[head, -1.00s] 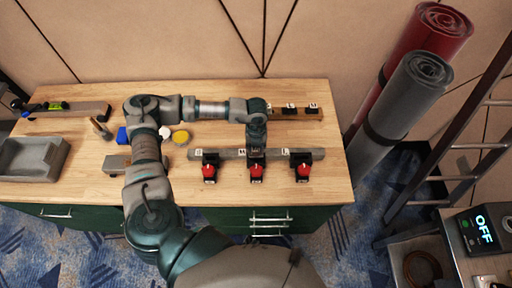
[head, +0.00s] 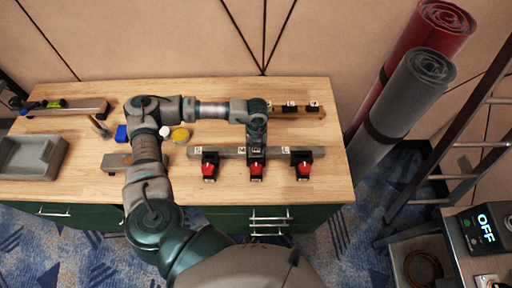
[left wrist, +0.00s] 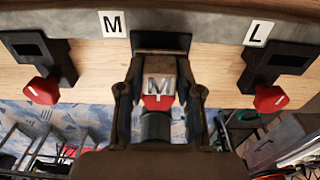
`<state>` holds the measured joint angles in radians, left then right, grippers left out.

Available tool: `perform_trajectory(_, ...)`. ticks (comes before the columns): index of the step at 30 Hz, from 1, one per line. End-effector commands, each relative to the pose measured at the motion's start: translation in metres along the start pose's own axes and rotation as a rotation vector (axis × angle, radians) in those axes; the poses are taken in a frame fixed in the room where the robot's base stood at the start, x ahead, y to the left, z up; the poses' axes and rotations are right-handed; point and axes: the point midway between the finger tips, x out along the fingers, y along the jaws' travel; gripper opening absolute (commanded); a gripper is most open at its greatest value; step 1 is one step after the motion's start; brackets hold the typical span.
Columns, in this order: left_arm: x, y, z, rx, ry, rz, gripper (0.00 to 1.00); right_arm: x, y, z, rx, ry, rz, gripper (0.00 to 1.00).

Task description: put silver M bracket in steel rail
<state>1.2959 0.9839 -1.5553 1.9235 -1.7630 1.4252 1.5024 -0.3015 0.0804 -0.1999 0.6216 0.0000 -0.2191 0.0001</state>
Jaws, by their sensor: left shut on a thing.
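The silver M bracket (left wrist: 159,87), a small block marked M, is between the fingers of my left gripper (left wrist: 160,80), which is shut on it. In the head view my left gripper (head: 256,150) is above the middle of the steel rail (head: 225,153). The rail also crosses the top of the left wrist view (left wrist: 200,18), with M and L labels. A black holder (left wrist: 160,40) shows just beyond the bracket, right of the M label; whether they touch cannot be told. The middle red knob (head: 256,170) is partly hidden by the bracket in the wrist view. My right gripper is not in view.
Red-knobbed clamps flank the middle one, left (head: 209,170) and right (head: 303,170). A grey tray (head: 32,157), a blue item (head: 121,133) and a yellow disc (head: 180,135) are left. The table's right end is clear.

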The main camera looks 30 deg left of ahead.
Motion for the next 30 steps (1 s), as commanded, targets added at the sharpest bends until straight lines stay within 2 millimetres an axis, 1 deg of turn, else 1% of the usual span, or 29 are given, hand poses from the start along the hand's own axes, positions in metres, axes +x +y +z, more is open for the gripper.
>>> perform_trajectory(8,0.002,0.000,0.000,0.000,0.000,-0.001,0.00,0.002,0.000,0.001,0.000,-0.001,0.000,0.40)
perform_trajectory(21,0.015,-0.001,0.001,0.000,0.000,0.000,0.00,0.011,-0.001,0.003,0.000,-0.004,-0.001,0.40)
perform_trajectory(30,0.016,-0.001,0.001,0.000,-0.001,-0.001,0.00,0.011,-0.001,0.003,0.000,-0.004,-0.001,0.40)
